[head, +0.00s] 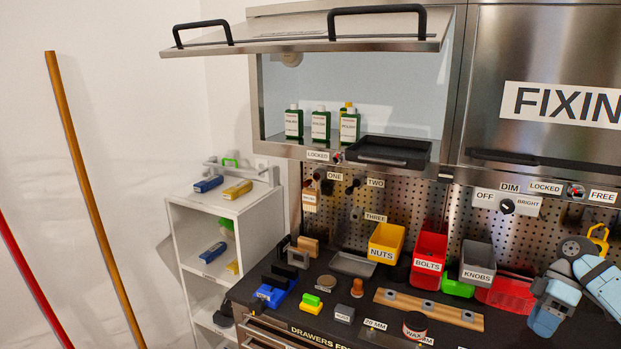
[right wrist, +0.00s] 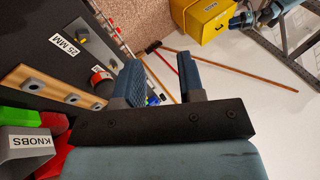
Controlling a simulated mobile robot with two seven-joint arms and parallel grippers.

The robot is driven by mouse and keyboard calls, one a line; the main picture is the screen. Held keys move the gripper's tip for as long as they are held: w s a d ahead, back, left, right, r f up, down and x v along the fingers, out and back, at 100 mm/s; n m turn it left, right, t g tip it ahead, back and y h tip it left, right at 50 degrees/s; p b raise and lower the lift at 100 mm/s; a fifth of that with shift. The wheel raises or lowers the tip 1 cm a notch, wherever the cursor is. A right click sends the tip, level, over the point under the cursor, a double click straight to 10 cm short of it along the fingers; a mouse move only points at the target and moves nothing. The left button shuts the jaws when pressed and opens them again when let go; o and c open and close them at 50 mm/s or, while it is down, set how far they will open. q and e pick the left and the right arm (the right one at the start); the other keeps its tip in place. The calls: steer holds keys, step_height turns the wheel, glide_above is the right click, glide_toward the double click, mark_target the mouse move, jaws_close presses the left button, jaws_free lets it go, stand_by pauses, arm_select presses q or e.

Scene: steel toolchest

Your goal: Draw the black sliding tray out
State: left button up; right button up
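The black sliding tray (head: 388,151) is in the open upper cabinet, at the right of its floor, in the head view. Its front part reaches to the cabinet's front edge. How far it is out is hard to tell. My right gripper (head: 547,318) is at the lower right of the head view, over the right end of the workbench, well below and right of the tray. In the right wrist view, its two fingers (right wrist: 157,66) stand apart with nothing between them. The tray is not in that view.
The raised cabinet door (head: 300,46) with black handles overhangs the tray. Green bottles (head: 320,124) stand left of it. Below are yellow NUTS (head: 386,242), red BOLTS (head: 429,257) and grey KNOBS (head: 478,263) bins. A wooden strip (head: 430,309) lies on the dark bench.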

steer(key=s+d+f+m, duration=0.1)
steer(key=s+d+f, duration=0.35)
steer(key=s, duration=0.45)
steer(key=w+a+r+n+t+y, duration=0.2)
steer(key=w+r+n+t+y, duration=0.1)
steer(key=w+r+t, duration=0.4)
steer(key=w+a+r+n+t+y, duration=0.25)
steer(key=w+r+t+y, duration=0.2)
steer(key=w+t, duration=0.35)
steer(key=w+d+r+m+t+h, duration=0.4)
steer(key=w+d+r+t+h, duration=0.15)
steer(key=d+t+h, duration=0.3)
steer(key=d+f+m+g+h, duration=0.3)
steer(key=d+f+m+h, duration=0.15)
steer(key=d+h, duration=0.6)
steer(key=s+a+f+g+y, duration=0.2)
steer(key=s+a+f, duration=0.4)
steer(key=a+f, duration=0.65)
steer(key=s+a+f+g+y, duration=0.25)
steer(key=s+a+f, duration=0.25)
steer(key=a+f, duration=0.8)
steer(key=s+a+f+m+g+y, duration=0.1)
steer(key=s+a+f, duration=0.3)
steer(key=s+a, duration=0.7)
steer(key=s+a+f+m+y, duration=0.2)
steer(key=s+a+f, duration=0.3)
steer(key=s+a, duration=0.7)
steer(key=shift+s+a+m+g+y, duration=0.15)
steer(key=shift+a+m+g+y, duration=0.2)
steer(key=shift+a+m, duration=0.45)
